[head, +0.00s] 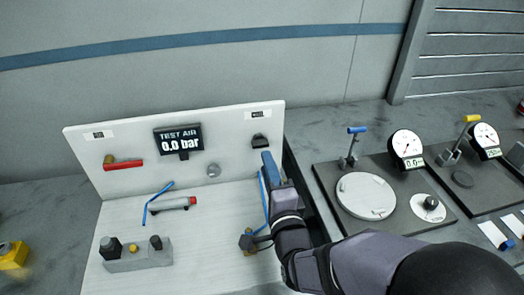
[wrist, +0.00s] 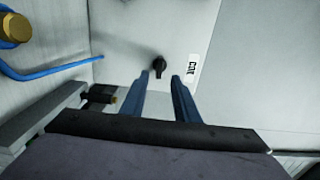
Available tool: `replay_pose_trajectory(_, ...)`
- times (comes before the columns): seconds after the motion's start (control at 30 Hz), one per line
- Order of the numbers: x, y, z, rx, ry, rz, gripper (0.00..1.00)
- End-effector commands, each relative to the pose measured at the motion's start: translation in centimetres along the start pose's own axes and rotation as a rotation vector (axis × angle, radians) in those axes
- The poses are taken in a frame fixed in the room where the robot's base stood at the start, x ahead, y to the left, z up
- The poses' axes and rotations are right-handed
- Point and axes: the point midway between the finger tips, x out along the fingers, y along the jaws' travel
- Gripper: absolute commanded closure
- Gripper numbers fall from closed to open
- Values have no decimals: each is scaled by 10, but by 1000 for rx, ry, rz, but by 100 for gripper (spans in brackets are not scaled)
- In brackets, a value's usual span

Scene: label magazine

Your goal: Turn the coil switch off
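The coil switch is a small black knob (head: 259,140) on the upright white panel, below a small label at its upper right. In the wrist view the knob (wrist: 159,64) shows just beyond and between my fingertips, with a label beside it. The label's print is too small to read surely. My gripper (head: 267,156) is in front of the panel, just below the knob in the head view. In the wrist view its two blue fingers (wrist: 163,76) are apart with nothing between them. I cannot tell whether either finger touches the knob.
The panel has a TEST AIR display (head: 180,138) reading 0.0 bar, a red lever (head: 123,165) and a grey round button (head: 213,170). Gauge stations (head: 440,215) stand at the right.

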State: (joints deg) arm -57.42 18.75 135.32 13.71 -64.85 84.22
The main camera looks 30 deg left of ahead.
Motion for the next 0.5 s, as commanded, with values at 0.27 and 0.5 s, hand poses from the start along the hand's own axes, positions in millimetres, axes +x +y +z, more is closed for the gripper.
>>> replay_pose_trajectory(0.27, 20, -1, 0, -2, 1, 3, 72)
replay_pose_trajectory(0.5, 50, -1, -1, -3, 3, 4, 72)
